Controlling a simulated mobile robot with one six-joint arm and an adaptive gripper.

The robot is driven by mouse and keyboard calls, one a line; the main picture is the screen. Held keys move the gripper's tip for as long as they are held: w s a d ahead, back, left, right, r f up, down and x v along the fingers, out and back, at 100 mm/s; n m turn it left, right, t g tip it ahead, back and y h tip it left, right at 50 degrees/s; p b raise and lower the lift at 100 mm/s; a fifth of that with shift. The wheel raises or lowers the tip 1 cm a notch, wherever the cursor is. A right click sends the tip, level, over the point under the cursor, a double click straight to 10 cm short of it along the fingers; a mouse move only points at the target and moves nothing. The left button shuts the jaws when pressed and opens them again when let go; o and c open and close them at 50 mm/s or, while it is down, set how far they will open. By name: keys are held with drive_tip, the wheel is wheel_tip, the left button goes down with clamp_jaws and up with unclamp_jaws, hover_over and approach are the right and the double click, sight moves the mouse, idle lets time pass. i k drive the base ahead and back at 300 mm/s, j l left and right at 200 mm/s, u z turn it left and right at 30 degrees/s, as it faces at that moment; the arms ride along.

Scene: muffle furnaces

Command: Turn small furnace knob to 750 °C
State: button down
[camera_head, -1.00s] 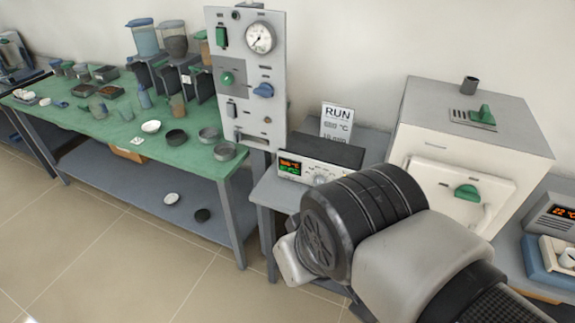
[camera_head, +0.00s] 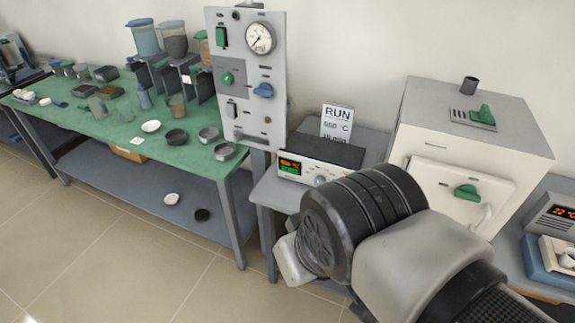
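The small furnace (camera_head: 470,140) is a white box with a green door handle and stands at the right. A controller box (camera_head: 308,169) with an orange and green display stands to its left on a grey table. Its knob (camera_head: 321,180) shows only in part, low on the front panel beside my arm. My black and grey arm covers the right part of that panel. My gripper's fingers are hidden behind the arm, so their state and any contact with the knob do not show.
A card (camera_head: 337,124) headed RUN, with a °C value and a time, stands behind the controller. A grey panel (camera_head: 237,115) with a gauge, switches and a blue knob stands left of it. A green bench (camera_head: 105,130) holds dishes and jars. A blue device (camera_head: 551,235) is at the right edge.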

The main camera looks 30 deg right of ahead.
sight(319, 181)
drive_tip(key=z, duration=0.85)
drive_tip(key=i+l, duration=0.15)
drive_tip(key=l, duration=0.15)
drive_tip(key=i+l+z, duration=0.15)
drive_tip(key=i+l, duration=0.05)
drive_tip(key=l, duration=0.1)
